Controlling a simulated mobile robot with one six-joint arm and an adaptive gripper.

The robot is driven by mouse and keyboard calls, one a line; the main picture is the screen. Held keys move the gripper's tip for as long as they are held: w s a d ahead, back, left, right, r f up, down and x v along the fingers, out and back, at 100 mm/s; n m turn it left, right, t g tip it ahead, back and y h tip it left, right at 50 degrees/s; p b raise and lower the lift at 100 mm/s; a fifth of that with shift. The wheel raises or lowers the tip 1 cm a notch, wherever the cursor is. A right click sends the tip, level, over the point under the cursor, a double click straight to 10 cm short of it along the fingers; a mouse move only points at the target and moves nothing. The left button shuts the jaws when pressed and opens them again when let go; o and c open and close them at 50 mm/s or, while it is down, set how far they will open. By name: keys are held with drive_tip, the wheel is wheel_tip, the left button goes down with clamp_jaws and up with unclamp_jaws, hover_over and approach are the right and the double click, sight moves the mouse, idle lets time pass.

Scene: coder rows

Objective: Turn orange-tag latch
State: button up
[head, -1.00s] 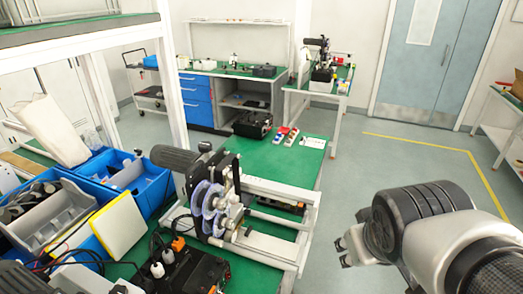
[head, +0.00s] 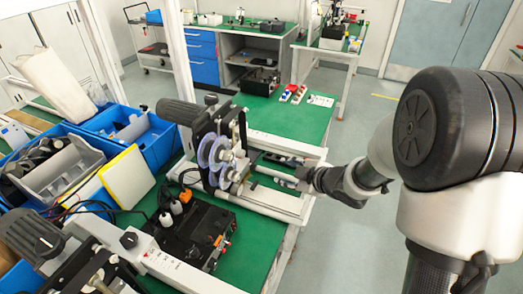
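A black coder machine with pale purple reels (head: 216,157) stands on a white frame (head: 262,200) on the green bench. An orange piece (head: 186,194) shows low at the machine's left, beside white-capped bottles. More small orange parts (head: 219,241) show on the right side of a black box (head: 192,232) in front. I cannot tell which of these marks the latch. My gripper (head: 303,178) is at the right end of the machine's rails, to the right of the reels. It is small and dark here, and its finger opening cannot be made out. I cannot tell whether it touches the rail.
Blue bins (head: 150,140) and a yellow-edged panel (head: 128,177) crowd the bench's left side. A white bar with a black knob (head: 128,240) crosses the front left. The green top (head: 262,115) behind the machine is partly clear. Open floor lies right of the bench.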

sight(256, 167)
drive_tip(key=b+x, duration=0.1)
drive_tip(key=x, duration=0.5)
drive_tip(key=b+x, duration=0.2)
drive_tip(key=x, duration=0.4)
drive_tip(key=b+x, duration=0.1)
drive_tip(key=x, duration=0.4)
drive_tip(key=shift+a+f, duration=0.35)
drive_tip(key=shift+a, duration=0.15)
clamp_jaws()
